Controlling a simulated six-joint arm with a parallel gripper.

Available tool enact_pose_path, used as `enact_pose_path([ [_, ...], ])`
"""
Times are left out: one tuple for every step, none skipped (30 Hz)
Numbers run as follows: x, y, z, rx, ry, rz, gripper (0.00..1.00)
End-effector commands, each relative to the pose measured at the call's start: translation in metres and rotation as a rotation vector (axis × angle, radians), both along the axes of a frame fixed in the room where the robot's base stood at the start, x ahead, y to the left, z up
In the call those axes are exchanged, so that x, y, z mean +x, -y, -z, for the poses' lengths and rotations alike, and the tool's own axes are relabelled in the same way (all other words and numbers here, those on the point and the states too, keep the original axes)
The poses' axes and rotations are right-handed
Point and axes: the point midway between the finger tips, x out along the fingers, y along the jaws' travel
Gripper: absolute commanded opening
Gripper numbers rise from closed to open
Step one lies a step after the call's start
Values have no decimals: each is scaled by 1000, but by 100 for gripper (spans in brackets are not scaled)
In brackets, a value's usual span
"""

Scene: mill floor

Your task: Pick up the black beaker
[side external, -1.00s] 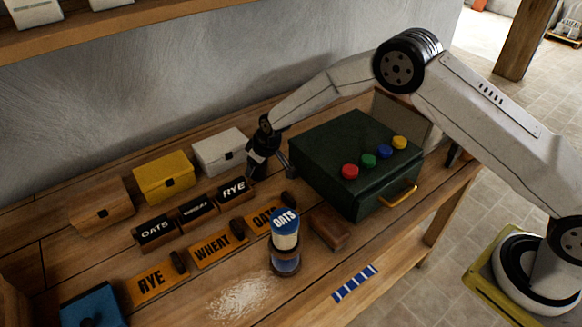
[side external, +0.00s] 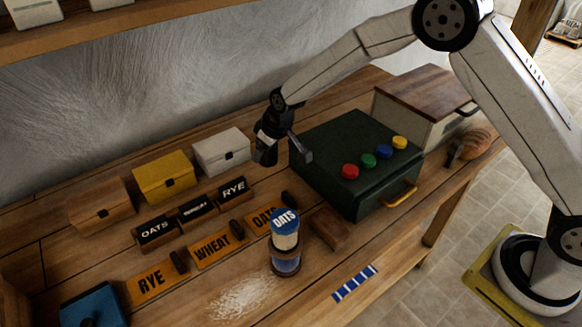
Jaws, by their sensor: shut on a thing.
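The black beaker (side external: 265,151) is a small dark vessel between the white box and the dark green chest. My gripper (side external: 283,143) is shut on it, with one finger showing on its right side. The beaker appears held a little above the bench, close to the chest's left end. The gripper hides part of the beaker, and its rim and inside cannot be made out.
The green chest (side external: 330,178) with coloured knobs stands right of the gripper. White (side external: 222,150) and yellow (side external: 163,177) boxes stand left. Label blocks, orange signs and an OATS-topped jar (side external: 286,240) stand in front. A wood-lidded box (side external: 420,95) stands behind the chest.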

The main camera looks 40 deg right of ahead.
Motion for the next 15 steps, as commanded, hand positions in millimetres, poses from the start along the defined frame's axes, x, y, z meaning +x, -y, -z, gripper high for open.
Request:
enact_pose_path([
  [-5,1,-9,1,3,0,6],
  [-8,1,-12,1,3,0,6],
  [-12,2,-17,1,3,0,6],
  [-17,3,-18,0,1,0,6],
  [-21,4,-19,0,1,0,6],
  [-27,5,-22,0,2,-1,6],
  [-31,6,-23,0,2,-1,6],
  [-35,7,-25,0,2,-1,6],
  [-41,8,-28,0,2,-1,6],
  [-45,9,-30,0,1,-1,6],
  [-49,9,-32,0,2,-1,6],
  [-54,10,-34,1,3,-1,6],
  [-58,11,-36,0,2,-1,6],
  [-62,12,-38,1,3,0,6],
  [-67,13,-40,1,2,0,6],
])
